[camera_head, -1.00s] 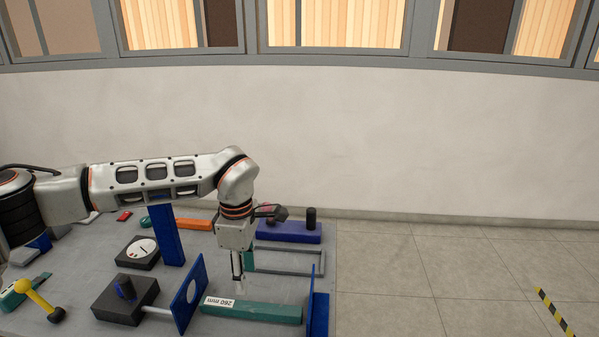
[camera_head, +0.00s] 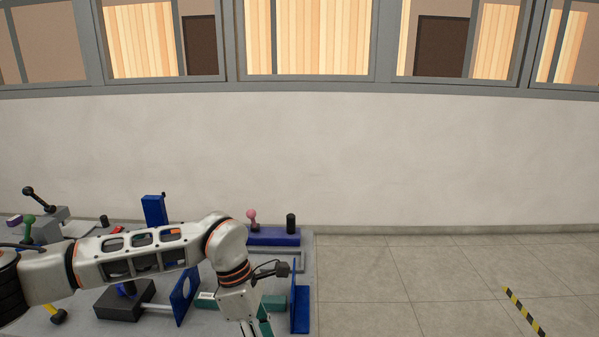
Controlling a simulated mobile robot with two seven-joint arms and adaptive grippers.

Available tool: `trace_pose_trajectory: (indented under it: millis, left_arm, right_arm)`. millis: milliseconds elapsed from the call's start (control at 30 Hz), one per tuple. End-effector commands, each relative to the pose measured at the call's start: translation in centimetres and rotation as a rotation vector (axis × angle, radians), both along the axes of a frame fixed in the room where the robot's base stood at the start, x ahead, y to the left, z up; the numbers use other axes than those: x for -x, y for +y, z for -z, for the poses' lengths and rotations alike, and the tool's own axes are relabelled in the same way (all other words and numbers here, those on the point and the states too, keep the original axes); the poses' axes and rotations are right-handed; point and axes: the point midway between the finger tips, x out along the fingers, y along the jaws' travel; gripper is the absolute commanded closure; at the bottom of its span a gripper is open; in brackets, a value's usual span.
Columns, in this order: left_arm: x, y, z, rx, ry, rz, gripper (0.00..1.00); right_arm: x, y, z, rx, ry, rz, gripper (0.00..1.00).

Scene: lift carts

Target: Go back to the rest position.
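My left arm (camera_head: 140,252) comes in from the left and reaches over the grey table. Its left gripper (camera_head: 255,331) points down at the bottom edge of the view, in front of a teal bar (camera_head: 273,303) that lies on the table. The fingertips are cut off by the frame, so I cannot tell whether the gripper is open or shut. My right gripper is not in view.
A blue upright plate (camera_head: 300,297) stands at the table's right end. A blue block (camera_head: 273,237) with a pink knob (camera_head: 252,214) and a black post (camera_head: 291,223) is behind. A dark box (camera_head: 118,302) sits at left.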

Motion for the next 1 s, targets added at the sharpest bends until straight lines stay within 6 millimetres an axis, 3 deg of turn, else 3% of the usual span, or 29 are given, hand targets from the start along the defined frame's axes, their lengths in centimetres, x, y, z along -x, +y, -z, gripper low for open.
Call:
trace_pose_trajectory:
  millis: [133, 233, 400, 500, 633, 767, 867, 1000]
  left_arm:
    - [5.4, -7.0, 0.9, 0.231, 0.157, -0.034, 0.59]
    - [8.8, -11.8, -0.1, 0.415, 0.290, -0.096, 0.59]
    - [12.5, -17.9, -3.9, 0.716, 0.543, -0.264, 0.59]
    - [13.0, -19.9, -6.7, 0.876, 0.701, -0.396, 0.59]
    - [11.8, -20.7, -9.7, 1.065, 0.913, -0.599, 0.59]
    - [9.1, -19.6, -11.2, 1.227, 1.130, -0.838, 0.59]
    - [6.5, -17.5, -10.9, 1.331, 1.297, -1.042, 0.59]
    - [3.1, -13.0, -7.8, 1.444, 1.527, -1.359, 0.59]
  right_arm:
    - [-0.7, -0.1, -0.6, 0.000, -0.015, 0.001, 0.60]
    - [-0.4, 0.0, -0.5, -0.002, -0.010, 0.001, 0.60]
    - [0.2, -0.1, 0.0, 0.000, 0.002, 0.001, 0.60]
    - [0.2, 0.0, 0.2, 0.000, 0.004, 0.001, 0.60]
    - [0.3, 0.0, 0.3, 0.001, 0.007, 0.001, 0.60]
    - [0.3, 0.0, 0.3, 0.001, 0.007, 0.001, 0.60]
    - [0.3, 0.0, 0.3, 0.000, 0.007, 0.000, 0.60]
    - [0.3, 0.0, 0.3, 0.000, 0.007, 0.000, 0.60]
